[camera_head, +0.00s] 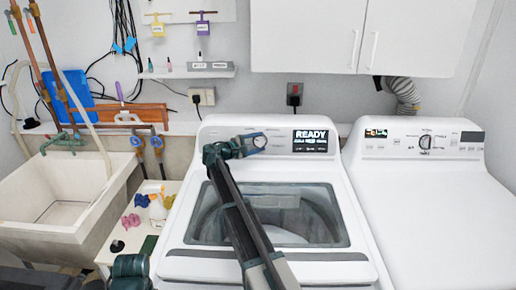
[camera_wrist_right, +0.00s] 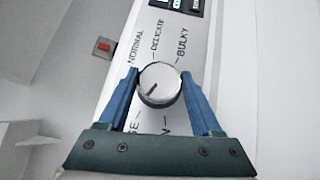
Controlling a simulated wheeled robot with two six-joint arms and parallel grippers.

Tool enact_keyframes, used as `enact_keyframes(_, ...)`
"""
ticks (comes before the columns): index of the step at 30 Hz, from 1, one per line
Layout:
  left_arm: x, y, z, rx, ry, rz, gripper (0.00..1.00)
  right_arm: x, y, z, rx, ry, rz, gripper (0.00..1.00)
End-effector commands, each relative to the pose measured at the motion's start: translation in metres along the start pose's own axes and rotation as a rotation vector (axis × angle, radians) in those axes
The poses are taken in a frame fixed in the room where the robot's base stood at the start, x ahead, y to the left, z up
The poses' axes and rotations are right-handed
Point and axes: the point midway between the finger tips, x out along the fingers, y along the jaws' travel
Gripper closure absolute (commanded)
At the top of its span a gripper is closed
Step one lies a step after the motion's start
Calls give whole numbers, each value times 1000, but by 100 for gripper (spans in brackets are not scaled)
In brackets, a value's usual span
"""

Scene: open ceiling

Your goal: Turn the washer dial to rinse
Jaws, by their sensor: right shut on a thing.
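The washer (camera_head: 290,258) is the white top-loading machine in the middle of the head view. Its silver-grey round dial (camera_head: 259,140) sits on the back panel, left of the display (camera_head: 310,141) reading READY. My right gripper (camera_head: 243,146) reaches up to the panel and is shut on the dial. In the right wrist view, the blue fingers (camera_wrist_right: 158,76) stand on either side of the dial (camera_wrist_right: 160,84). The dial's dark mark points to the lower left. NORMAL, DELICATE and BULKY labels are readable; lower labels are partly hidden, one ending in SE.
A white dryer (camera_head: 430,205) stands at the right, with its own dial. A sink (camera_head: 65,190) and a small white table with coloured items stand at the left. White cabinets (camera_head: 370,40) hang above. My right arm crosses over the washer's glass lid (camera_head: 310,222).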

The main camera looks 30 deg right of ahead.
Motion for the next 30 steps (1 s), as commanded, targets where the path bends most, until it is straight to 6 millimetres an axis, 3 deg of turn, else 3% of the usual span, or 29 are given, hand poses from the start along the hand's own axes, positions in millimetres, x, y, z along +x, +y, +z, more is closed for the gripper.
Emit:
enact_keyframes(20,8,1,0,0,0,0,50,-1,-2,0,-34,2,34,90)
enact_keyframes(21,8,1,0,0,0,0,50,-1,-2,0,-34,2,34,29)
enact_keyframes(25,8,1,0,0,0,0,50,0,-2,0,-34,2,35,5)
enact_keyframes(30,8,1,0,0,0,0,50,0,-1,0,-34,2,36,4)
